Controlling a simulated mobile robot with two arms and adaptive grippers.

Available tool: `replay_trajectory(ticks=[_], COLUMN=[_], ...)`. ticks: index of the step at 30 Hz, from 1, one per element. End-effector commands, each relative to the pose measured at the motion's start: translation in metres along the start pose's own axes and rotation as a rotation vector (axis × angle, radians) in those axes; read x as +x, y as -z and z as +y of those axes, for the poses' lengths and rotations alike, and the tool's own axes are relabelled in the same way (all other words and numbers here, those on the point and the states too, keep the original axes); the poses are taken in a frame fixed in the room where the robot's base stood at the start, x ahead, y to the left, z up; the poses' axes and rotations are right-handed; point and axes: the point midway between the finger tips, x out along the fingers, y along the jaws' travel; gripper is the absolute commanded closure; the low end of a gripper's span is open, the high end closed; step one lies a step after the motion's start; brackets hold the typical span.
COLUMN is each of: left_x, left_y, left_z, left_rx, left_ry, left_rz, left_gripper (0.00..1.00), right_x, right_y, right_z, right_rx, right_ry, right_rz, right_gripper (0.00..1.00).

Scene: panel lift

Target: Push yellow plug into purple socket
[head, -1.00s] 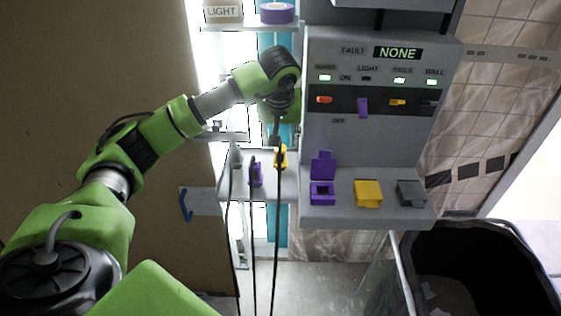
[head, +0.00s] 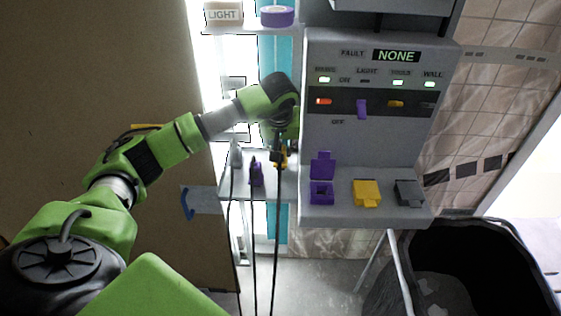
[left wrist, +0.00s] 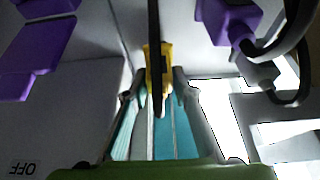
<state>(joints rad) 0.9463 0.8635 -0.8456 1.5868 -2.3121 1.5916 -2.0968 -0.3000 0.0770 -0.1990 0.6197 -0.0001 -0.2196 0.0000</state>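The yellow plug (head: 282,159) with its black cable sits at the small shelf left of the panel, partly hidden by my gripper. My left gripper (head: 280,147) is just above it. In the left wrist view, the fingers of my left gripper (left wrist: 155,90) are apart, and the yellow plug (left wrist: 167,68) shows between and just beyond their tips; I cannot tell whether they touch it. The purple socket (head: 321,198) is on the panel's ledge, with its purple lid (head: 323,165) raised. My right gripper is not in view.
A purple plug (head: 256,174) and a grey plug (head: 236,156) stand left of the yellow one, with hanging cables. Yellow (head: 367,193) and grey (head: 409,193) covered sockets sit right of the purple socket. A dark bin (head: 405,300) is at lower right.

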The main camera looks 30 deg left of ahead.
Motion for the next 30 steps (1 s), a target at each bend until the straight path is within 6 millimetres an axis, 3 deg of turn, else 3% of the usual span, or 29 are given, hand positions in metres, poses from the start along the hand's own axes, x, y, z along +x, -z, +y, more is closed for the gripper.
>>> replay_trajectory(ticks=[2, 17, 22, 30], left_x=[0.0, -0.009, -0.035, -0.108], left_y=[0.0, 0.004, 0.012, -0.016], left_z=[0.0, 0.0, -0.001, -0.015], left_rx=[0.0, 0.0, 0.001, 0.004], left_ry=[0.0, -0.001, -0.003, -0.002], left_rz=[0.0, 0.002, 0.006, 0.007], left_gripper=[0.97, 0.97, 0.97, 0.97], right_x=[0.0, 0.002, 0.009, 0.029], right_y=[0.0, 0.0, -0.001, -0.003], right_z=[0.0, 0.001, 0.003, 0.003], right_rx=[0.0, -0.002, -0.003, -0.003], right_ry=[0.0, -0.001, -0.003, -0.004], right_rz=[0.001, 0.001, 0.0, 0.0], right_gripper=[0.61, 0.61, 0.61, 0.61])
